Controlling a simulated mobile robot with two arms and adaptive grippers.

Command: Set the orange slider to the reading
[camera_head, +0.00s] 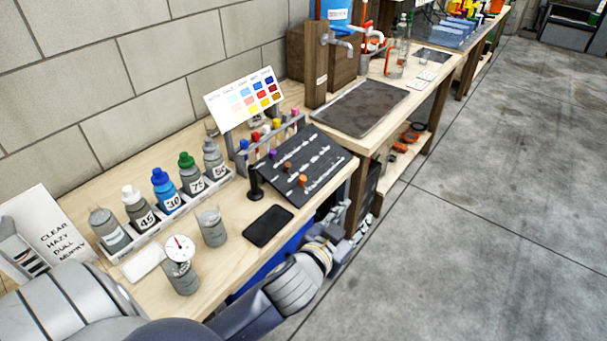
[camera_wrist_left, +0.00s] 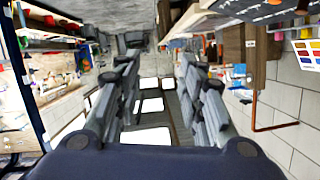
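The orange slider (camera_head: 303,180) sits on the dark sloped board (camera_head: 322,157), near its front edge at the lower end of a marked track. A brown slider (camera_head: 288,167) and a purple slider (camera_head: 273,154) sit on the tracks behind it. A round white dial with a red needle (camera_head: 180,247) stands at a grey jar; its numbers are too small to read. My left gripper (camera_head: 343,241) is off the table's front edge, below and right of the board, apart from the slider. In the left wrist view, its fingers (camera_wrist_left: 160,95) are spread with nothing between them. My right gripper is not shown.
A black flat pad (camera_head: 268,226) and a grey beaker (camera_head: 212,227) are in front of the board. Several numbered bottles stand in a white rack (camera_head: 172,220). A colour chart (camera_head: 245,97) and a rack of tubes stand behind. The floor (camera_head: 470,220) at right is free.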

